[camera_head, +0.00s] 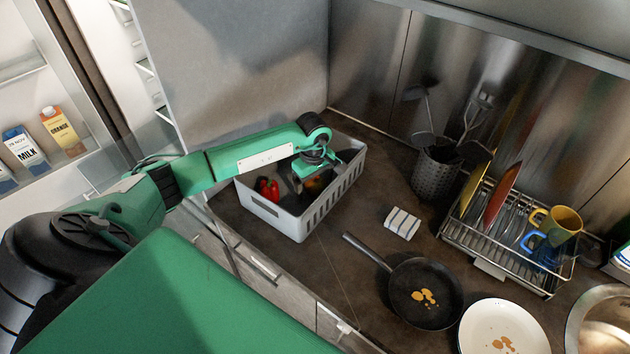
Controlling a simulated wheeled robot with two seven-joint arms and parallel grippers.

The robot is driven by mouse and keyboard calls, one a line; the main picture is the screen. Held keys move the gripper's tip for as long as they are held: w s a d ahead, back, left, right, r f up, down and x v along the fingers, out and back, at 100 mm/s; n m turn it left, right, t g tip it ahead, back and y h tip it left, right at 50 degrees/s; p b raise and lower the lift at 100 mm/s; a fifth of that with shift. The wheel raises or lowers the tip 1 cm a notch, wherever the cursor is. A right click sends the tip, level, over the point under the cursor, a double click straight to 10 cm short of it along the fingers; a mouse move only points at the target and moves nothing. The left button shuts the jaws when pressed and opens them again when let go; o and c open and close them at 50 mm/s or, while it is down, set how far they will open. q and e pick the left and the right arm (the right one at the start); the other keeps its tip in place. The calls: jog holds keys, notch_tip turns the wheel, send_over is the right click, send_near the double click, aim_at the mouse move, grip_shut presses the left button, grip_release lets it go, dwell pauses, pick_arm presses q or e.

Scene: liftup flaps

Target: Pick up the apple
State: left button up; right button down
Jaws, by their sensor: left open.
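A light grey basket (300,226) stands on the dark counter, with a red item (267,188) at its left end. An orange-yellow item (313,184) shows partly below my gripper. Both are small and partly hidden, and I cannot tell which, if either, is the apple. My left gripper (318,178) is over the basket, pointing down into it. It is open, and its fingertips are mostly hidden by the gripper body. I cannot tell whether it touches anything inside. My right gripper is not in view.
A striped cloth (402,224), a frying pan (426,294) and a white plate (502,327) lie to the right. A utensil holder (436,172) and a dish rack (490,262) stand by the back wall. An open fridge with cartons (62,131) is at the left.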

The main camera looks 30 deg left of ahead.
pick_arm(q)
jog(key=shift+f, duration=0.25)
jog(key=c, duration=1.2)
jog(key=shift+o, duration=0.2)
jog(key=shift+r, duration=0.15)
